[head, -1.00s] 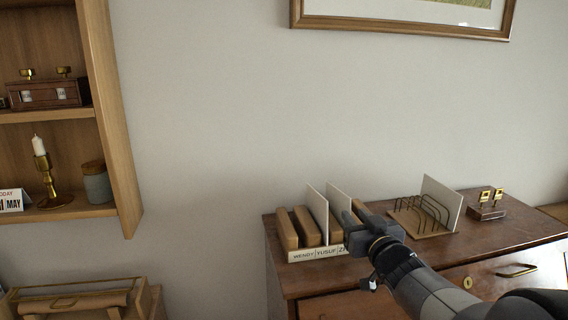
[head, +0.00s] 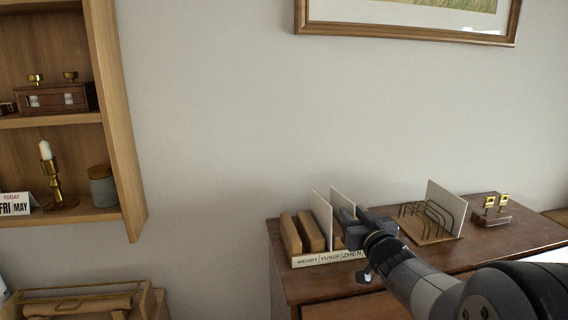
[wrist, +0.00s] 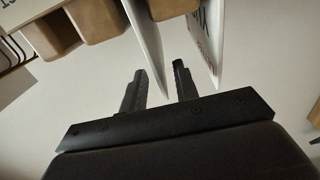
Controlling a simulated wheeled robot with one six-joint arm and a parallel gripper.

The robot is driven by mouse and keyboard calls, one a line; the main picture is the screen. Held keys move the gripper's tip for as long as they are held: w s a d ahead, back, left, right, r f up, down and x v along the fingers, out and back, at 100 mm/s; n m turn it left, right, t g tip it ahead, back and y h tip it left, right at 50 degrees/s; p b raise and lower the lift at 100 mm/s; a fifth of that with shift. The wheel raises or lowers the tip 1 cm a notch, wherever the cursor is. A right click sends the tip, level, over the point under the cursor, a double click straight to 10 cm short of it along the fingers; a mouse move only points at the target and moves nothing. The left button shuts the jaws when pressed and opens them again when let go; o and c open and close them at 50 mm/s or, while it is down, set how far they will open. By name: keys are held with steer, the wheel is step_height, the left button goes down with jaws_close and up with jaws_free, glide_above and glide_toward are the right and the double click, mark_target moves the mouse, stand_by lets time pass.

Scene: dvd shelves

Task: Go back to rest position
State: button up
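My gripper (head: 357,217) is beside the right part of the wooden sorter with the name strip (head: 318,260), on the dresser. In the wrist view its two dark fingers (wrist: 158,86) stand apart, with nothing visibly clamped between them. Two white cards stand upright in the sorter: the left card (head: 322,220) and the right card (head: 342,203). In the wrist view one card's corner (wrist: 152,50) reaches toward the gap between the fingers and another card (wrist: 206,40) is right of them. Whether either touches a finger, I cannot tell. My gripper hides the sorter's right end.
A wire rack (head: 428,222) with a white card (head: 446,207) stands right of my gripper on the dresser (head: 500,243). A small brass-topped block (head: 492,212) is farther right. A wall shelf (head: 122,120) is at left. The wall (head: 220,130) between is bare.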

steer(key=s+d, duration=0.2)
steer(key=s, duration=0.9)
steer(key=w, duration=0.4)
steer(key=w+a, duration=0.1)
steer(key=w, duration=0.2)
steer(key=w+a, duration=0.1)
steer(key=w, duration=0.3)
steer(key=shift+w+a, duration=0.1)
steer(key=shift+w, duration=0.2)
step_height(320, 180, up, 11)
steer(key=p, duration=1)
steer(key=shift+s+r, duration=0.15)
